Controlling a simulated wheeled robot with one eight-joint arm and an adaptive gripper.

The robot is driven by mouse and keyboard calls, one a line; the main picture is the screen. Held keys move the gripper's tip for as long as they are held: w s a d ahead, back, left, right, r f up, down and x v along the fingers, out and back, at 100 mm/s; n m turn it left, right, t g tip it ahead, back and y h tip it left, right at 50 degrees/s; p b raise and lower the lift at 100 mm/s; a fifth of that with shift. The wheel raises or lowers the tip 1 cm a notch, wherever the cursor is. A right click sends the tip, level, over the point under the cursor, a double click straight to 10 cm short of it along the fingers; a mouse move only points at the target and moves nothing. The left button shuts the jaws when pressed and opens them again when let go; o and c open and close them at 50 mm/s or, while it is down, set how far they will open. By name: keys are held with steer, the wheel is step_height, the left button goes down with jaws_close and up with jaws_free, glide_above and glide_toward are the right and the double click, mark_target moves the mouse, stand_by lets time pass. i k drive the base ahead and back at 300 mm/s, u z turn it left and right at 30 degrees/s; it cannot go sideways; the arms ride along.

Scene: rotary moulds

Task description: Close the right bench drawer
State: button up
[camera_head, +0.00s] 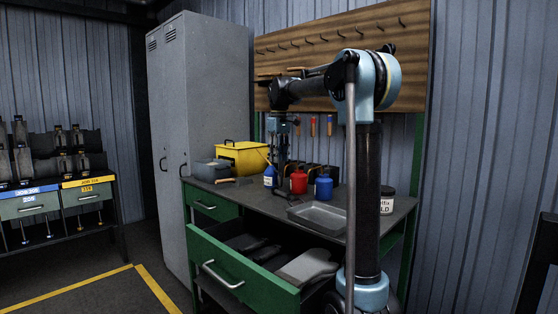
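The bench (270,200) has a green drawer (240,262) pulled well out at its front right, with a pale bar handle (222,276). Inside it lie dark tools and a grey, flat item (306,267). A second green drawer (212,205), farther left, looks shut. My arm rises at the right of the drawer and bends over the bench. My gripper (282,158) hangs above the back of the benchtop, behind and above the open drawer and apart from its handle. Its fingers are dark and small, so I cannot tell if they are open.
The benchtop holds a yellow box (241,157), a grey box (211,170), a red can (299,181), a blue can (323,187), a grey tray (318,216) and a jar (387,202). A tall locker (205,100) stands left. Floor is clear at front left.

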mark_target(214, 249)
steer(key=k, duration=1)
